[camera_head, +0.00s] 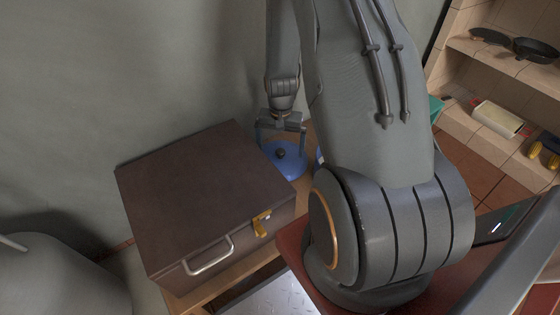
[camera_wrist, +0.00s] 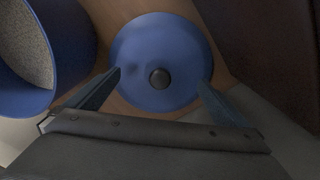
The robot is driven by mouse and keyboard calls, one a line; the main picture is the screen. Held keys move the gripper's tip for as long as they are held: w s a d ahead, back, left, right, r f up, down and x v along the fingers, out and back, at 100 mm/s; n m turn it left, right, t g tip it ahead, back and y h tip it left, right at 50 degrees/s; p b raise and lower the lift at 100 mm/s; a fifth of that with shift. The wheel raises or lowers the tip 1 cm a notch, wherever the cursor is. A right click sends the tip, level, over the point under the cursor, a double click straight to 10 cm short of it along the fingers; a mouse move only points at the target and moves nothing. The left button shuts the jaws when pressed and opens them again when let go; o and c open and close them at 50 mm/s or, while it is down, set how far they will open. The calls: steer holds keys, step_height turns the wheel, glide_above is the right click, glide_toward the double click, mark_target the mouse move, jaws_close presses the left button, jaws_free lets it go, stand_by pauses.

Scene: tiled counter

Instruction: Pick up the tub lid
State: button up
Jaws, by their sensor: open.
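The tub lid (camera_wrist: 160,48) is a round blue disc with a dark round knob at its middle, lying on a wooden surface. In the head view the lid (camera_head: 287,164) lies just right of the brown case, partly hidden by my gripper. My gripper (camera_head: 281,143) is over the lid, pointing down. In the wrist view my gripper (camera_wrist: 160,78) is open and empty, with its two fingers to either side of the knob. I cannot tell whether the fingertips touch the lid.
A blue tub (camera_wrist: 52,50) with grainy pale contents stands left of the lid in the wrist view. A large brown case (camera_head: 200,195) with a metal handle stands close beside the lid. A grey wall (camera_head: 130,70) rises behind. Shelves (camera_head: 505,65) with pans are at the right.

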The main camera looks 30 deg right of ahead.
step_height(320, 180, down, 2)
steer(key=shift+f, duration=0.1)
steer(key=c, duration=1.6)
steer(key=shift+s, duration=0.15)
steer(key=c, duration=0.3)
steer(key=shift+f, duration=0.1)
